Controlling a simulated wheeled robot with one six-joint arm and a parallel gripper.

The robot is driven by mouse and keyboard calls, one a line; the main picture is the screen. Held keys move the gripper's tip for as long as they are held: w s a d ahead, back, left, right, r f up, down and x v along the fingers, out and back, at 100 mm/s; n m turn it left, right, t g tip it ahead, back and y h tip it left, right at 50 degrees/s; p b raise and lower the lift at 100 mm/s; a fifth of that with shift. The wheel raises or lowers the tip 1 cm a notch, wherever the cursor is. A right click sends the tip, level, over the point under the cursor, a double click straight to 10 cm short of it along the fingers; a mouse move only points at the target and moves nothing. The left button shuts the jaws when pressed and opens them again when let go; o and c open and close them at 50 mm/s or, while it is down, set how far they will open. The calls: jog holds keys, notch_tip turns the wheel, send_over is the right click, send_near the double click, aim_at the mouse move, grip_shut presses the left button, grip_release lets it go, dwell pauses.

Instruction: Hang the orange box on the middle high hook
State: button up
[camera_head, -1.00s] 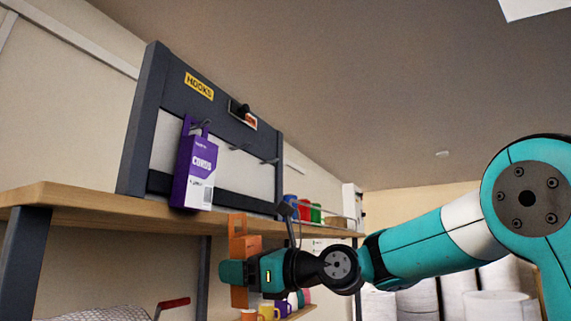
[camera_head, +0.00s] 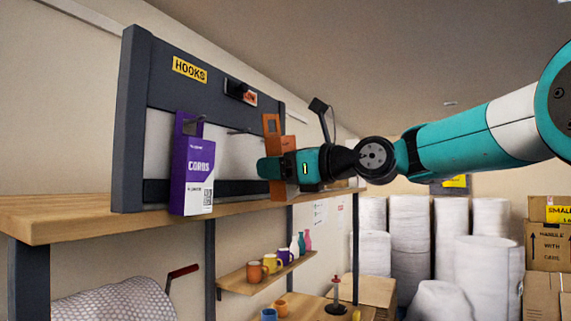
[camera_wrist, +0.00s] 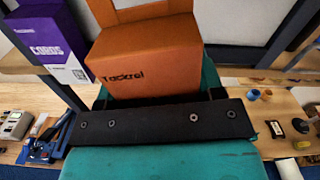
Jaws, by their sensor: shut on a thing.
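The orange box (camera_head: 271,126) is upright in my gripper (camera_head: 277,168), which is shut on it at the right end of the hook board (camera_head: 160,95). In the wrist view the orange box (camera_wrist: 150,62) fills the top middle, with dark lettering on its face. Its upper part with a slot shows above the gripper in the head view. The middle hook (camera_head: 241,132) sticks out bare, left of the orange box and apart from it. The purple box (camera_head: 199,170) hangs on the left hook. The right hook is hidden behind the box and gripper.
The wooden shelf (camera_head: 60,222) runs below the board. A small shelf (camera_head: 240,284) with mugs is lower down. White rolls (camera_head: 487,270) and cartons (camera_head: 548,247) stand at the right. The purple box (camera_wrist: 50,45) is left of the orange box in the wrist view.

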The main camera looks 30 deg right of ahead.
aim_at(234, 173)
jog(key=shift+f+x, duration=0.15)
jog(key=shift+x, duration=1.6)
jog(key=shift+f+x, duration=0.1)
jog(key=shift+x, duration=1.65)
jog(key=shift+f, duration=0.15)
jog(key=shift+w+f, duration=0.1)
jog(key=shift+f, duration=0.15)
